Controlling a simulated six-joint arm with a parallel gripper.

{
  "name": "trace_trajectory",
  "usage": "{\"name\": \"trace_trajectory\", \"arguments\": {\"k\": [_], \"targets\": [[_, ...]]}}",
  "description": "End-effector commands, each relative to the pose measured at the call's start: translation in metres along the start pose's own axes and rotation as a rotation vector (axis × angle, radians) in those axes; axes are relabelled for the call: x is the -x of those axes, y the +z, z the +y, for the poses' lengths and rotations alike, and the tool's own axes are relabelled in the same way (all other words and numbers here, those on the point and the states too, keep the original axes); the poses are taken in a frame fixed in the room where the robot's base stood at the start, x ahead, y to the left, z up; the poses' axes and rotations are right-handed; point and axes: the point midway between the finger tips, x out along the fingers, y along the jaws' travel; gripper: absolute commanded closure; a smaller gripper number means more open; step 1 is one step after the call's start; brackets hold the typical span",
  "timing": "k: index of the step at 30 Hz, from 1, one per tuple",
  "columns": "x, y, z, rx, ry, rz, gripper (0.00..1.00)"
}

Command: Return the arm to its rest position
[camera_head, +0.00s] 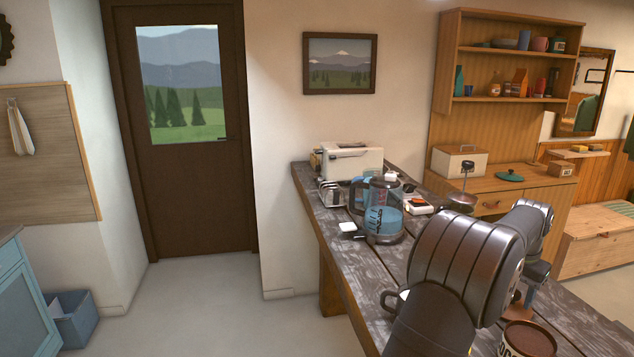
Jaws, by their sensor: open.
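My arm (455,270) rises from the bottom of the picture over the wooden table. It bends at a large dark grey joint, and a further link (530,222) shows behind it. The arm's end points down over the right part of the table. My gripper (524,296) is mostly hidden behind the big joint. It is open, and I see nothing held in it.
The worn table (345,262) carries a glass kettle (383,215), a white appliance (350,162), a toast rack (331,194) and a white cup (347,229). An open brown can (527,340) stands close to my arm. A hutch (507,130) stands behind.

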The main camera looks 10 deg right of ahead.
Motion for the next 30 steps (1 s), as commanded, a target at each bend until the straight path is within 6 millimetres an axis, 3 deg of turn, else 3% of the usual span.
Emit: {"name": "trace_trajectory", "arguments": {"k": [1,6,13,24,30], "targets": [[-0.006,0.0,0.0,0.0,0.0,0.0,0.48],[0.023,-0.004,0.0,0.0,-0.001,0.002,0.48],[0.036,-0.006,0.0,0.0,0.0,0.001,0.48],[0.035,-0.006,0.0,0.0,0.0,0.0,0.48],[0.014,-0.002,0.0,0.0,0.0,-0.003,0.48]]}}
